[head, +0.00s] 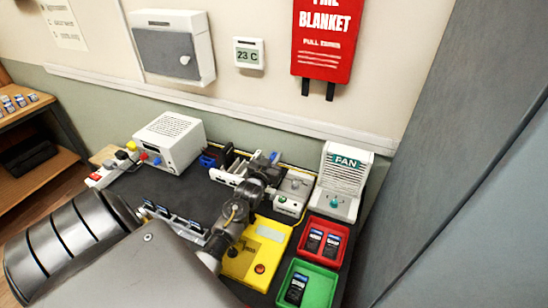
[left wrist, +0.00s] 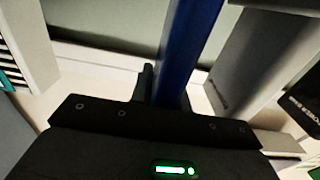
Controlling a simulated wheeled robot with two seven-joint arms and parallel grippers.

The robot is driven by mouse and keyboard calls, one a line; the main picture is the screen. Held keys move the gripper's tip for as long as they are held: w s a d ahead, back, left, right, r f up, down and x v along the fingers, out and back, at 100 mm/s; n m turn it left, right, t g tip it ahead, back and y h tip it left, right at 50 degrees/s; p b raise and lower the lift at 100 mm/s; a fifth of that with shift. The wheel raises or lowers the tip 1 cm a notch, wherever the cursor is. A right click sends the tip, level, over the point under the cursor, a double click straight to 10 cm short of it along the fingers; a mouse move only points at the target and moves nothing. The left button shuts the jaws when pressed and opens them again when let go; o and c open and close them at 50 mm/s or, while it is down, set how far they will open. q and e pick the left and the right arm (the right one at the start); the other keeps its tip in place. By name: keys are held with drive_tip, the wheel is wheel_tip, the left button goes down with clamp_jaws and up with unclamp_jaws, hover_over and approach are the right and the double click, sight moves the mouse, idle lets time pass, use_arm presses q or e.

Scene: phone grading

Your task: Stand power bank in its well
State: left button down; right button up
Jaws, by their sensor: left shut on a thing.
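In the head view only a small blue bit shows at the jaws. I cannot make out the well; the arm and gripper cover part of the fixture. My right gripper is not in view.
A yellow box (head: 262,252) stands in front of the gripper. Right of it are a red tray (head: 309,254) and a green tray (head: 316,291) with phones. A FAN unit (head: 343,178) stands back right, a white box (head: 170,140) back left. A wall closes the back.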

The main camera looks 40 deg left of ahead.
use_arm(q)
drive_tip(key=shift+f, duration=0.55)
idle(0.4)
drive_tip(key=c, duration=1.3)
unclamp_jaws()
drive_tip(key=shift+o, duration=0.2)
drive_tip(key=s+d+r+b, duration=0.4)
drive_tip(key=s+d+r, duration=0.4)
drive_tip(key=s+r, duration=0.3)
wheel_tip(320, 180, up, 2)
drive_tip(key=shift+d, duration=0.4)
